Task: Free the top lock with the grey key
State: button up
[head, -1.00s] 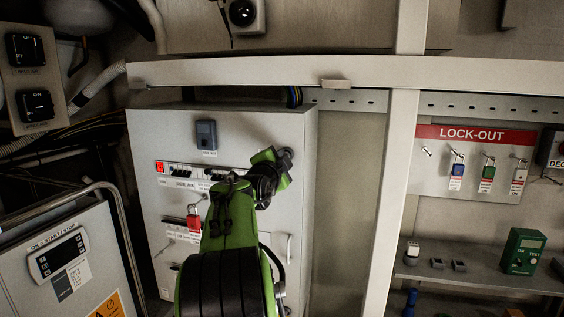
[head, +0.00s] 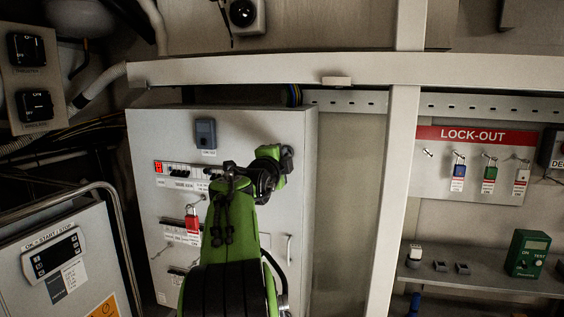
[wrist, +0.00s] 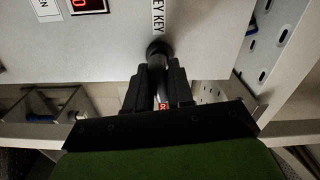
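In the wrist view my gripper (wrist: 161,72) has its two black fingers closed around a slim grey piece, the grey key (wrist: 160,88). Just beyond the fingertips is a dark round lock (wrist: 157,48) on the cabinet face, beside a label (wrist: 158,14) ending in "EY KEY". The key lines up with the lock, but I cannot tell whether it is inside it. In the head view my gripper (head: 284,160) is at the cabinet's upper right, and hides the lock and key.
The grey cabinet (head: 260,125) also carries a blue-grey box (head: 206,134) and a red padlock (head: 192,222). A white beam (head: 220,73) and post (head: 395,200) frame the cabinet.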

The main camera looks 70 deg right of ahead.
jog(key=shift+m, duration=0.4)
jog(key=shift+f+m+b, duration=0.1)
jog(key=shift+m+b, duration=0.75)
jog(key=shift+m, duration=0.55)
grip_shut()
jog(key=shift+n, duration=1)
jog(key=shift+a, duration=0.3)
